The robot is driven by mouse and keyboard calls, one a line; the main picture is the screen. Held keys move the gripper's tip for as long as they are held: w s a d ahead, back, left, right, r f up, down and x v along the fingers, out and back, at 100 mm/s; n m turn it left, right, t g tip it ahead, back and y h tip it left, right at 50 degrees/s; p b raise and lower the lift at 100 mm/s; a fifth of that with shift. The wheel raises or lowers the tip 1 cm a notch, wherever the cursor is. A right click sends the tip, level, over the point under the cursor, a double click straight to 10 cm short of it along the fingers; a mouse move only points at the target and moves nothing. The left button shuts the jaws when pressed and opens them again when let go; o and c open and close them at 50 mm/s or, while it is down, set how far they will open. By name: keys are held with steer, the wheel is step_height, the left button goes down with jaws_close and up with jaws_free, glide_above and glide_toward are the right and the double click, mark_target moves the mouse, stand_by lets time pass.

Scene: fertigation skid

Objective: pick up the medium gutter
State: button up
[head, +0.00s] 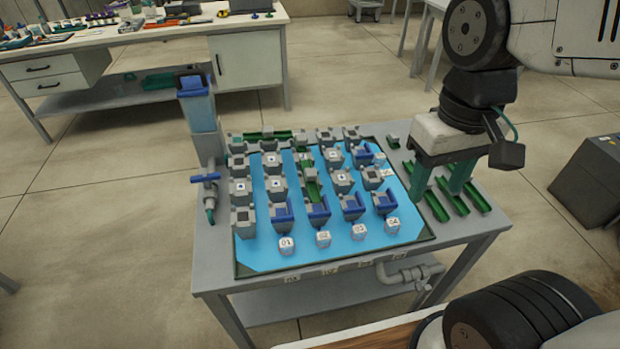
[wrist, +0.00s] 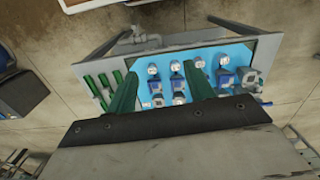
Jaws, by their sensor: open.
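Several green gutters lie side by side on the right part of the skid table, including a left one (head: 434,205), a middle one (head: 453,197) and a right one (head: 479,198). Their lengths are hard to compare, so I cannot tell which is the medium gutter. They also show at the left in the wrist view, among them the leftmost gutter (wrist: 96,92). My gripper (head: 438,187) is open and empty, with its green fingers pointing down above the gutters and partly hiding them. Its fingers also show in the wrist view (wrist: 160,73).
A blue panel (head: 262,255) holds grey and blue blocks, green channels and numbered white cubes. A blue-topped clear column (head: 200,112) stands at the table's back left. A pipe (head: 405,275) runs below the front edge. A dark box (head: 598,180) stands at right.

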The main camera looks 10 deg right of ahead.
steer(key=w+a+f, duration=0.3)
steer(key=w+f, duration=0.2)
steer(key=w, duration=0.2)
steer(key=w+a+f+t, duration=0.1)
steer(key=w+a+f, duration=0.2)
steer(key=w+f, duration=0.3)
steer(key=w+a+f+t, duration=0.1)
steer(key=w+a+f, duration=0.2)
steer(key=w, duration=0.6)
steer(key=shift+a+f, duration=0.2)
steer(key=shift+f, duration=0.4)
steer(key=shift+a+f, duration=0.2)
steer(key=shift+f, duration=0.4)
steer(key=t+y, duration=0.1)
steer(key=t, duration=0.2)
glide_toward(311, 172)
steer(key=w+f, duration=0.1)
steer(key=w, duration=0.1)
steer(key=shift+w+f+m, duration=0.1)
steer(key=shift+f+m, duration=0.3)
steer(key=shift+f, duration=0.15)
steer(key=x, duration=0.3)
steer(key=s+x, duration=0.1)
steer(key=x, duration=0.2)
steer(key=shift+w+a+f, duration=0.1)
steer(key=shift+f, duration=0.5)
steer(key=c, duration=1.1)
